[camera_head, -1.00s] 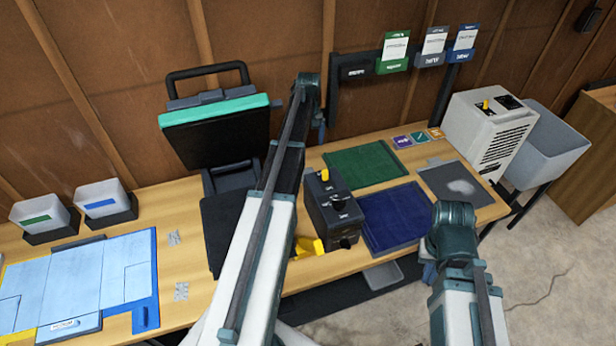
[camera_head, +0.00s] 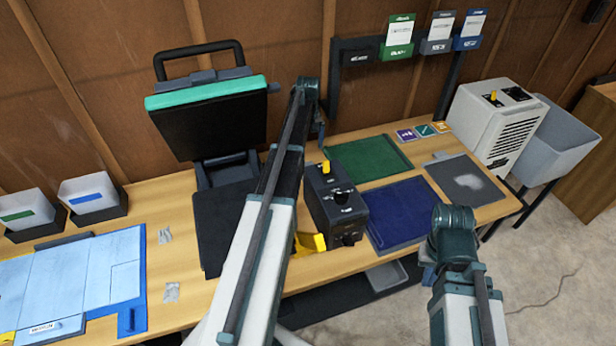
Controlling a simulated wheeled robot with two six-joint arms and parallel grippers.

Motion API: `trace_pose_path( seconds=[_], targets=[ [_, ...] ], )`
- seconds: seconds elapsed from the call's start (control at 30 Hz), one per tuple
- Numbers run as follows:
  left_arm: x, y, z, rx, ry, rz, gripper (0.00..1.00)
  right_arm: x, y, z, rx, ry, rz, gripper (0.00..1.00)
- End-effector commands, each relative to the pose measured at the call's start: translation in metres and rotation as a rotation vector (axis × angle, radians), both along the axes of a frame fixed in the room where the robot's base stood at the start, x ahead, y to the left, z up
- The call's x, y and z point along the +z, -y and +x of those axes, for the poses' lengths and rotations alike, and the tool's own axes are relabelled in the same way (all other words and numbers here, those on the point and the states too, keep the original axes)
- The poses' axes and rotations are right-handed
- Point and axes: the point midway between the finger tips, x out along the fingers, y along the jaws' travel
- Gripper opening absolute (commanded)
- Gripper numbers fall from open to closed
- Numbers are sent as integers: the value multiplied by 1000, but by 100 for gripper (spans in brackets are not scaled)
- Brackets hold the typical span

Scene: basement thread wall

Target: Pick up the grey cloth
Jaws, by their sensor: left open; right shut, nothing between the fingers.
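The only cloth-like grey thing I can make out is a flat dark grey piece (camera_head: 452,172) at the right end of the bench, with a pale fuzzy patch on it. I cannot tell whether it is a cloth or a mat with something on it. My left arm rises through the middle of the picture and bends at its top. My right arm stands at the lower right, in front of the bench edge.
A dark control box (camera_head: 335,205) stands mid-bench beside a blue mat (camera_head: 405,212) and a green mat (camera_head: 367,162). A press with a teal edge (camera_head: 208,92) stands open at left. A white heater-like unit (camera_head: 490,122) and grey bin (camera_head: 552,145) are at right.

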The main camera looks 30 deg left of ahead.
Motion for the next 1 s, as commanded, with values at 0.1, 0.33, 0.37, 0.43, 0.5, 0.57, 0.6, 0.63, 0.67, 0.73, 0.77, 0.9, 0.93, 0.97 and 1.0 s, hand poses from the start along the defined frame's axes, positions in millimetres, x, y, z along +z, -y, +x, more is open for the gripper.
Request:
trace_pose_path(
  seconds=[0.1, 0.33, 0.37, 0.43, 0.5, 0.57, 0.6, 0.63, 0.67, 0.73, 0.77, 0.9, 0.93, 0.97, 1.0],
  targets=[
    [-26, 0, 0, 0, 0, 0, 100, -26, 0, 0, 0, 0, 0, 0],
    [-57, 0, 0, 0, 0, 0, 100, -57, 0, 0, 0, 0, 0, 0],
    [-59, 0, 0, 0, 0, 0, 100, -59, 0, 0, 0, 0, 0, 0],
    [-63, 0, 0, 0, 0, 0, 100, -63, 0, 0, 0, 0, 0, 0],
    [-63, 0, 0, 0, 0, 0, 100, -63, 0, 0, 0, 0, 0, 0],
    [-62, 0, 0, 0, 0, 0, 100, -62, 0, 0, 0, 0, 0, 0],
    [-62, 0, 0, 0, 0, 0, 100, -62, 0, 0, 0, 0, 0, 0],
    [-62, 0, -1, 0, 0, 0, 100, -62, 0, 0, 0, 0, 0, 0],
    [-63, 1, -1, 0, 0, 0, 100, -63, 0, 0, 0, 0, 0, 0],
    [-66, 1, -1, 0, 0, 0, 100, -66, 0, 0, 0, 0, 0, 0],
    [-69, 1, -1, 0, 0, 0, 100, -69, 0, 0, 0, 0, 0, 0],
    [-84, 3, -3, 0, 0, 0, 100, -84, 0, 0, 0, 0, 0, 0],
    [-88, 4, -4, 0, 0, 0, 100, -88, 0, 0, 0, 0, 0, 0],
    [-92, 4, -4, 0, 0, 0, 100, -92, 0, 0, 0, 0, 0, 0],
    [-97, 5, -5, -1, 0, 0, 100, -97, 0, 0, 0, 0, 0, 0]
  ],
)
